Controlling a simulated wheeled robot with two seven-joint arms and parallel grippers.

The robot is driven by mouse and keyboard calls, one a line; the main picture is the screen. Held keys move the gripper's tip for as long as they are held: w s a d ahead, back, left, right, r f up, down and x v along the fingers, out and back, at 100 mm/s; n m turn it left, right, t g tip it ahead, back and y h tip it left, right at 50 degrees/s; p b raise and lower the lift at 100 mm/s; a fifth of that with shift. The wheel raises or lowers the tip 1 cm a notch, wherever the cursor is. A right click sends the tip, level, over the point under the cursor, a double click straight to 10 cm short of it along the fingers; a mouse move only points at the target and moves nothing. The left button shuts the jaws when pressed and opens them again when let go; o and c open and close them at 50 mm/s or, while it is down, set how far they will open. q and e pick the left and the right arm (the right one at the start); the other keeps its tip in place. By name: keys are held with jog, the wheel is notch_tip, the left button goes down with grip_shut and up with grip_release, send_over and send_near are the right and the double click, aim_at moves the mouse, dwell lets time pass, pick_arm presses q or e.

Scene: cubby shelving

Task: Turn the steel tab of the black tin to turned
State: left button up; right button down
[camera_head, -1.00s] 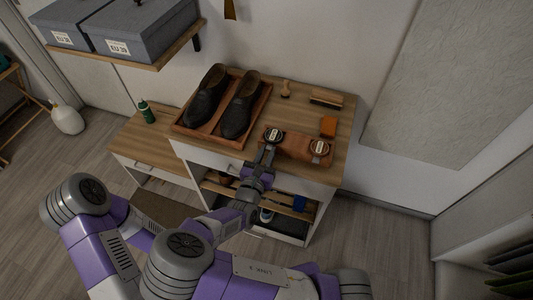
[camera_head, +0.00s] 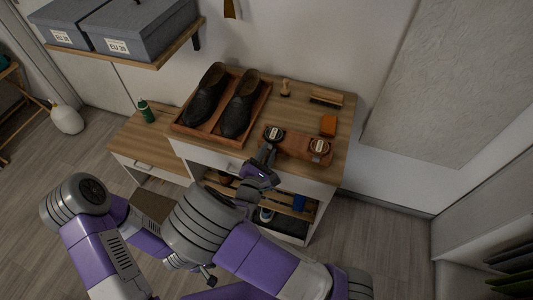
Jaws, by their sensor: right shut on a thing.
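The black tin (camera_head: 274,133) lies on a brown leather mat (camera_head: 294,145) on the wooden cabinet top, with a pale label on its lid. My right gripper (camera_head: 268,147) reaches up from the cabinet's front to the near side of this tin. Its fingers are shut at the tin's near rim, on the steel tab; the tab is too small and covered to show how far it is turned. A similar, browner tin (camera_head: 319,146) sits to the right on the mat.
A wooden tray (camera_head: 211,139) with dark shoes (camera_head: 238,104) stands left of the tins. An orange block (camera_head: 328,125), a brush (camera_head: 326,98) and a small wooden-handled piece (camera_head: 285,88) lie behind them. A shelf with grey boxes (camera_head: 137,30) hangs upper left.

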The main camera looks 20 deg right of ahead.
jog(key=m+b, duration=0.1)
jog(key=m, duration=0.1)
jog(key=m+b, duration=0.1)
jog(key=shift+f+m, duration=0.3)
jog(key=shift+m, duration=0.1)
jog(key=shift+s+m+b, duration=0.1)
jog(key=shift+m+b, duration=1.1)
jog(key=c, duration=1.3)
grip_release()
jog(key=o, duration=0.3)
jog(key=shift+r, duration=0.15)
jog(key=shift+o, duration=0.2)
jog(key=p+v, duration=0.1)
jog(key=v, duration=0.6)
jog(key=shift+s+a, duration=0.15)
jog(key=shift+s, duration=0.05)
jog(key=shift+c, duration=0.2)
